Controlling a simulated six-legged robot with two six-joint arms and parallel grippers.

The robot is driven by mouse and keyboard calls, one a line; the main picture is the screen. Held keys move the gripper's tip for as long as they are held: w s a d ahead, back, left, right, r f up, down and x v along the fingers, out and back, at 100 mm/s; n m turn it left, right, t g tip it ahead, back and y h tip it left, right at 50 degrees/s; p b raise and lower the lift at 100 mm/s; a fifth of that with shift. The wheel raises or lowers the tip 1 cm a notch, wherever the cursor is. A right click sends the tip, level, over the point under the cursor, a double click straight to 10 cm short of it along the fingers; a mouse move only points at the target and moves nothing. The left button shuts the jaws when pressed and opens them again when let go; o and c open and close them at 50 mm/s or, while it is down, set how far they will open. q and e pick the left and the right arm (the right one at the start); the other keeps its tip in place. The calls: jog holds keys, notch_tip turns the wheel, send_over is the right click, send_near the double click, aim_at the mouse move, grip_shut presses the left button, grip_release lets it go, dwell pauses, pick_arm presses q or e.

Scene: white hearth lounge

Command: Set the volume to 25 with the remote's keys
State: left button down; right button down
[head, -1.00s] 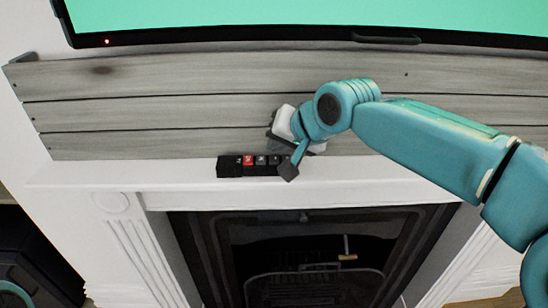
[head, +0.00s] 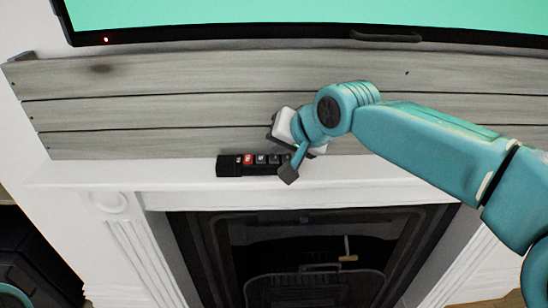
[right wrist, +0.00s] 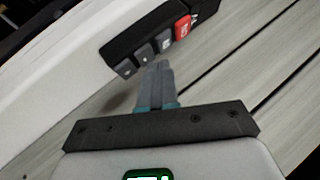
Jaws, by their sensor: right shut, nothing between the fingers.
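The black remote (head: 230,168) lies on the white mantel, near the plank wall. It has a red key (head: 248,160) and several dark grey keys to its right. In the right wrist view the remote (right wrist: 122,48) shows at the top, with its red key (right wrist: 183,27) up and to the right. My right gripper (head: 289,174) is at the remote's right end, shut and empty. In the right wrist view its fingertips (right wrist: 158,66) are close beside the grey keys; I cannot tell if they touch one. My left gripper is not in view.
A television (head: 250,18) with a plain green screen and a small red light hangs above the grey plank wall (head: 150,95). No number shows on its visible part. The mantel (head: 120,172) is clear left of the remote. The dark fireplace (head: 310,240) is below.

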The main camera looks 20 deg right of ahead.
aim_at(278, 160)
jog(key=shift+f+b, duration=0.35)
jog(key=shift+f, duration=0.05)
dwell(0.4)
jog(key=shift+r, duration=0.15)
jog(key=shift+r+p, duration=0.7)
notch_tip(278, 160, up, 5)
jog(key=p, duration=0.4)
jog(key=shift+w, duration=0.1)
dwell(0.7)
jog(key=shift+f, duration=0.1)
dwell(1.5)
